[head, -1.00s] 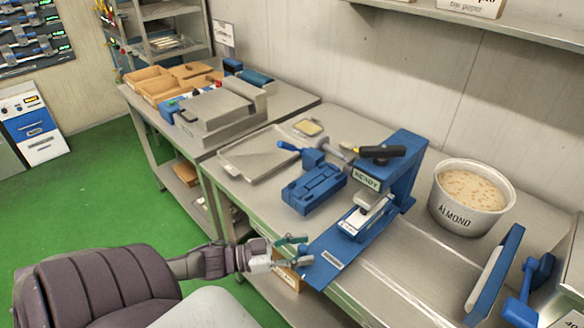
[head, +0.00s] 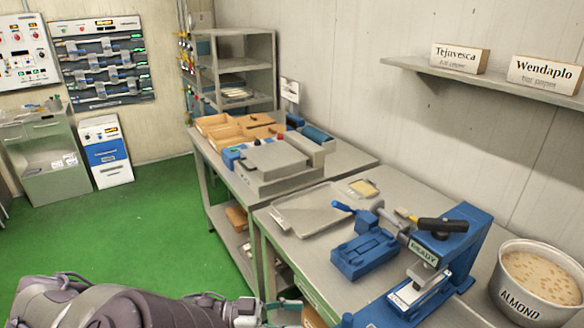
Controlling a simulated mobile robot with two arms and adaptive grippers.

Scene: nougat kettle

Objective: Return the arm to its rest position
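My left arm comes in along the bottom left. Its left gripper (head: 286,313) is at the bottom edge, beside the front edge of the workbench (head: 290,262). Its fingers look spread apart with nothing between them, though the lower one is partly cut off by the frame. My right gripper is not in view.
On the bench stand a blue press (head: 455,250) marked READY, a blue block mould (head: 362,255), a metal tray (head: 308,209) and an ALMOND tub (head: 540,280). A second table (head: 345,158) holds wooden boxes (head: 245,135). The green floor (head: 140,225) is open to the left.

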